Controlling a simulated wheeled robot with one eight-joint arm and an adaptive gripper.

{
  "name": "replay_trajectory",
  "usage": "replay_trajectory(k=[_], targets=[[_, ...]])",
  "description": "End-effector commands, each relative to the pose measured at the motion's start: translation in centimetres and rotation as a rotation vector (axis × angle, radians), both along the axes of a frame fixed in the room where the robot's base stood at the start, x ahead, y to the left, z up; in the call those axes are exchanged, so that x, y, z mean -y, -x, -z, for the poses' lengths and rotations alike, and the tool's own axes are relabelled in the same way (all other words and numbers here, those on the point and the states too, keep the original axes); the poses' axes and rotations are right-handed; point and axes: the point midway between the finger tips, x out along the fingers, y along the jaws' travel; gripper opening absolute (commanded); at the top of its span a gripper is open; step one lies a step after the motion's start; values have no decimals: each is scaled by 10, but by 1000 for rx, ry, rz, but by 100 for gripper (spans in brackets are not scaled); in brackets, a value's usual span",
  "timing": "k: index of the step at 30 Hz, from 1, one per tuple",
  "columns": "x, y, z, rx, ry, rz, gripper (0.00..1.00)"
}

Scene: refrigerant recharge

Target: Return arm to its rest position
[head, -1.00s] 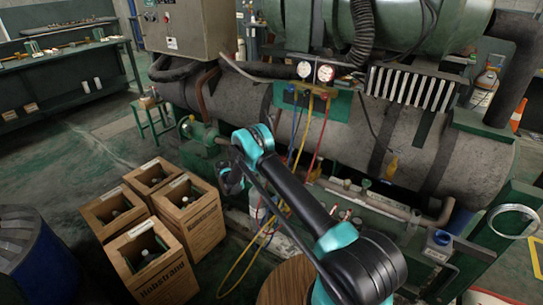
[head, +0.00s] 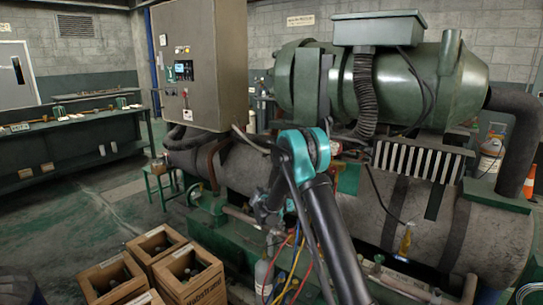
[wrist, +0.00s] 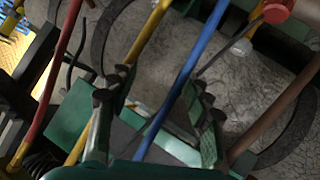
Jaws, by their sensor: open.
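My gripper (wrist: 157,100) is open in the wrist view, with its two green and dark fingers apart. A blue hose (wrist: 190,75) crosses the gap between the fingers, nearer or farther I cannot tell. A yellow hose (wrist: 142,40) runs behind or beside the left finger, and a red hose (wrist: 58,70) is at the left. Nothing is clearly gripped. In the head view my arm rises from the bottom to a teal joint and bends down in front of the machine. The gripper itself is not clear there.
A large machine with a grey insulated cylinder (head: 480,235) fills the right side. A grey control cabinet (head: 205,70) stands behind. Several open boxes (head: 190,275) stand at lower left. A workbench (head: 75,130) is at far left. The floor between (head: 105,205) is clear.

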Motion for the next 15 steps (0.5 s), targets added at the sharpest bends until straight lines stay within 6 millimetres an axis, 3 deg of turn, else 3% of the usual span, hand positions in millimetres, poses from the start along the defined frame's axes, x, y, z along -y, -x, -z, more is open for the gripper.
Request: replay_trajectory(k=[6, 15], targets=[[35, 54, -33, -151, -102, -67, 49], [65, 144, -61, -315, -250, -195, 49]])
